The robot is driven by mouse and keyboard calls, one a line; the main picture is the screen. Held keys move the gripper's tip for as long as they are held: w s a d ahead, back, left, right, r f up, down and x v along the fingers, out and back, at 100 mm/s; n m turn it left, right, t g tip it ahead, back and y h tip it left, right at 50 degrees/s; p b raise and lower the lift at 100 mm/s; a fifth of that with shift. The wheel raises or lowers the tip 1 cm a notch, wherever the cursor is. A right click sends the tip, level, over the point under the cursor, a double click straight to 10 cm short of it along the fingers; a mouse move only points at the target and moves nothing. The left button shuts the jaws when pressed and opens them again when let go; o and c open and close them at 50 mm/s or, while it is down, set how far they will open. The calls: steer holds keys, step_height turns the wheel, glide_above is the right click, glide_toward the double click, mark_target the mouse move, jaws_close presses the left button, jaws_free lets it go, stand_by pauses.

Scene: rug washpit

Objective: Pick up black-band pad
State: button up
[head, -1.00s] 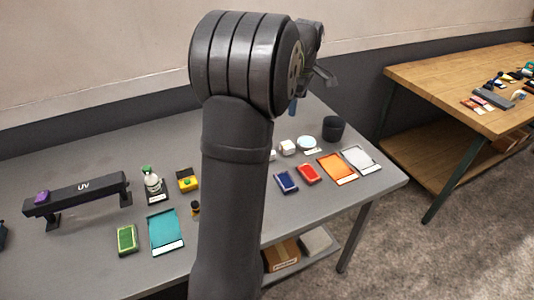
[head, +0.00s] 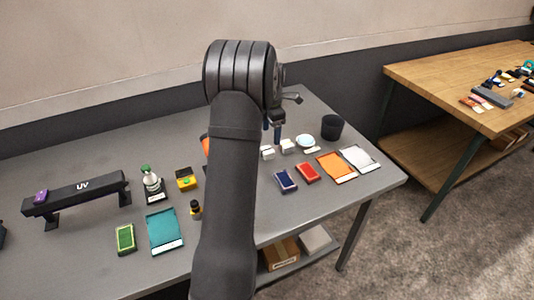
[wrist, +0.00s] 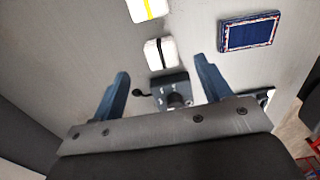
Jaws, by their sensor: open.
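The black-band pad (wrist: 160,53) is a small white block with a dark band, lying on the grey table; in the head view it appears to be the left of two white blocks (head: 267,153). My gripper (wrist: 161,66) is open and empty, its two blue fingers on either side of the pad in the wrist view, with the pad just past the fingertips. In the head view my gripper (head: 272,131) hangs above the table just behind the pad, apart from it. A yellow-band pad (wrist: 147,9) lies beside it, also white, in the head view (head: 288,146).
A blue block (head: 286,181) and a red block (head: 307,172) lie in front of the pads. A dark device with a round knob (wrist: 175,92) shows between my fingers. A dark cup (head: 332,127) and an orange tray (head: 336,166) stand to the right. My arm hides the table's middle.

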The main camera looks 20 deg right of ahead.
mark_target(271, 148)
step_height(271, 148, down, 8)
steer(key=shift+a+f, duration=0.1)
steer(key=shift+f, duration=0.15)
steer(key=c, duration=1.1)
steer(key=shift+o, duration=0.2)
steer(key=shift+r, duration=0.15)
steer(key=shift+w+r, duration=0.1)
steer(key=shift+r, duration=0.45)
step_height(271, 148, up, 3)
steer(key=shift+f, duration=0.15)
steer(key=s+d+r, duration=0.5)
steer(key=s+r, duration=0.2)
steer(key=s, duration=0.3)
steer(key=shift+s+d, duration=0.15)
steer(key=shift+s, duration=0.1)
